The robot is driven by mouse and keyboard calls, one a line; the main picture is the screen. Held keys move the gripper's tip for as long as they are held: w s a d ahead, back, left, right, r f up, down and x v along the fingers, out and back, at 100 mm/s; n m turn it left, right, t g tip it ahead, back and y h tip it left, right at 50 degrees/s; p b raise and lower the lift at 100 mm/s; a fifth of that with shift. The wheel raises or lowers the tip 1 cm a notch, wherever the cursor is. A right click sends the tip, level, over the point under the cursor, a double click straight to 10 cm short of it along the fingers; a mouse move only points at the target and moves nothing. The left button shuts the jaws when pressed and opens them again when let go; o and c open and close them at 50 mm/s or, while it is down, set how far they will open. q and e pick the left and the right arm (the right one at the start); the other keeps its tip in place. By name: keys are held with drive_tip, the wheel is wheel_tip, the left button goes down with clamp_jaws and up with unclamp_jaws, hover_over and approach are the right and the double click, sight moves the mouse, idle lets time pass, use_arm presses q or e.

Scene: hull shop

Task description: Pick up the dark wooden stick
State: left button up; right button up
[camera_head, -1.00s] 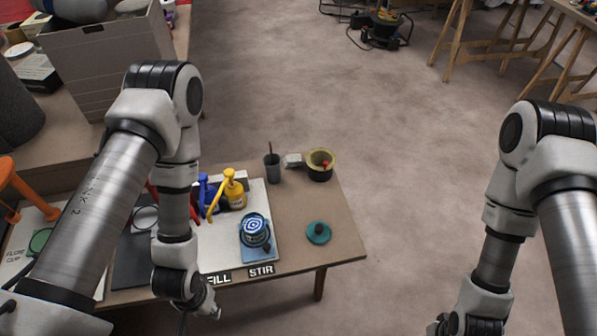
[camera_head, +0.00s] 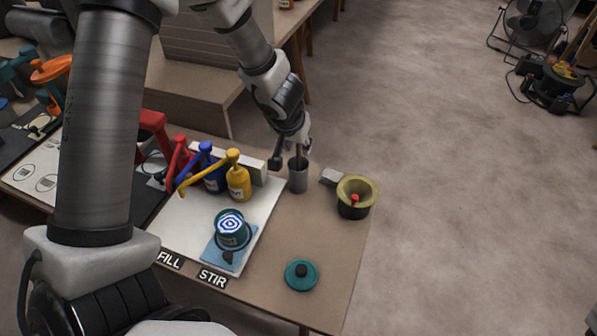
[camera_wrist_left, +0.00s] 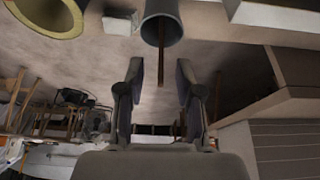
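The dark wooden stick (camera_wrist_left: 161,55) stands in a grey cup (camera_head: 298,176). In the left wrist view the cup's open mouth (camera_wrist_left: 162,18) is at the top, and the stick sticks out of it between my two fingers. My left gripper (camera_wrist_left: 160,72) is open, with a finger on each side of the stick and gaps visible between. In the head view my left gripper (camera_head: 292,148) is just above the cup and hides most of the stick. My right gripper is in neither view.
A yellow-rimmed pot (camera_head: 356,196) stands right of the cup, with a small pale block (camera_head: 331,177) between. Blue and yellow pump bottles (camera_head: 238,178) stand to the left. A patterned tin (camera_head: 232,229) and a teal lid (camera_head: 301,275) are nearer. A large box-like unit (camera_head: 200,50) is behind.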

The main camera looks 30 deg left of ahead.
sight(299, 152)
use_arm(q)
drive_tip(key=b+x, duration=0.1)
drive_tip(key=x, duration=0.2)
drive_tip(key=shift+s+f+b, duration=0.1)
drive_tip(key=shift+f+b, duration=0.3)
drive_tip(key=shift+w+f, duration=0.2)
drive_tip(key=shift+w, duration=0.1)
drive_tip(key=shift+r, duration=0.15)
drive_tip(key=shift+c, duration=0.3)
drive_tip(key=shift+s, duration=0.1)
clamp_jaws()
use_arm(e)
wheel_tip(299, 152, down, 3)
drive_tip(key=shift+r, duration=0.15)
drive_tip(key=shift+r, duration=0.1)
